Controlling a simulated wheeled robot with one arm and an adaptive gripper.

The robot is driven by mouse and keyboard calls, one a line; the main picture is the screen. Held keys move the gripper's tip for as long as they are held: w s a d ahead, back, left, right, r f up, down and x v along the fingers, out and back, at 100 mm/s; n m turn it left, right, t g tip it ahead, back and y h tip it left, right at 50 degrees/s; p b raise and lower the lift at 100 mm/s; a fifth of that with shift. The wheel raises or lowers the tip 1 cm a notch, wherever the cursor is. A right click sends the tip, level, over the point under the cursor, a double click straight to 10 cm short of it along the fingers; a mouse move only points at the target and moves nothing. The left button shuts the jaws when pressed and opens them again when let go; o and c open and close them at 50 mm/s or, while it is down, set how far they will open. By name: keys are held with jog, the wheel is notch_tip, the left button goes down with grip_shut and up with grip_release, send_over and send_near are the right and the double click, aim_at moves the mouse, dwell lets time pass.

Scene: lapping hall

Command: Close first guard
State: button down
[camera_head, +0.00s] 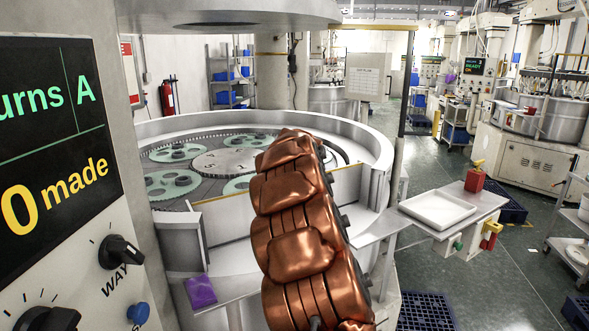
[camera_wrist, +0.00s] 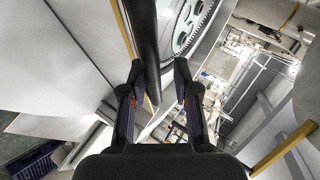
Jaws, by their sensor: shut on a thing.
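A pale guard panel with a yellow top edge (camera_head: 229,196) stands at the front of the round lapping machine, partly hidden by my copper-coloured arm. A yellow-edged pale panel also runs beside the fingers in the wrist view (camera_wrist: 122,32). My gripper (camera_wrist: 158,78) is shut on a dark upright bar (camera_wrist: 147,45), which passes between its two black fingers. I cannot tell for sure how the bar joins the panel. In the head view my gripper is hidden behind the arm. The toothed plate with green carriers (camera_head: 175,153) lies inside the round rim.
A control panel (camera_head: 55,130) stands close at the left. A side shelf with a white tray (camera_head: 437,209) and a red container (camera_head: 474,181) juts out at the right. A purple cloth (camera_head: 201,291) lies at the front. Floor at the right is partly clear.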

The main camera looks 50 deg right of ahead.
jog(key=shift+w+a+r, duration=0.1)
jog(key=shift+w+r, duration=0.1)
jog(key=shift+r, duration=0.3)
jog(key=shift+w+r, duration=0.2)
jog(key=shift+r, duration=0.3)
jog(key=c, duration=1.4)
grip_release()
jog(key=shift+w+f, duration=0.1)
jog(key=shift+w, duration=0.05)
jog(key=shift+f, duration=0.65)
jog(key=shift+s+a, duration=0.1)
jog(key=shift+s, duration=0.15)
jog(key=v, duration=1.1)
jog(key=shift+s+a, duration=0.2)
jog(key=shift+s, duration=0.1)
